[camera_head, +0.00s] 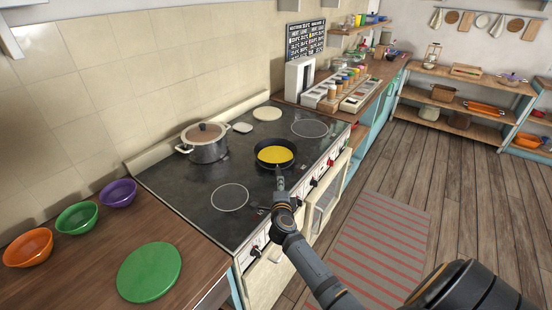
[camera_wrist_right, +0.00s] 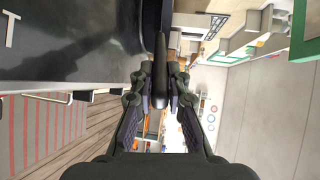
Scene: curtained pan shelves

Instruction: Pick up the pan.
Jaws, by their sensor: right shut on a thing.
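The pan (camera_head: 288,164) is small and dark with something yellow in it. It appears to rest on the black stovetop, though I cannot tell whether it is slightly raised. Its handle points towards my right arm. My right gripper (camera_head: 281,193) is shut on the handle. In the right wrist view the dark handle (camera_wrist_right: 160,72) stands between the two fingers of my right gripper (camera_wrist_right: 160,92). The gripper partly hides the handle in the head view. My left gripper is not in view.
A lidded pot (camera_head: 208,150) stands on the stovetop (camera_head: 180,185) left of the pan. Green, orange and purple bowls and a green round board (camera_head: 149,272) lie on the wooden counter at left. Spice jars (camera_head: 340,88) stand beyond the stove. A striped rug (camera_head: 380,245) covers the floor at right.

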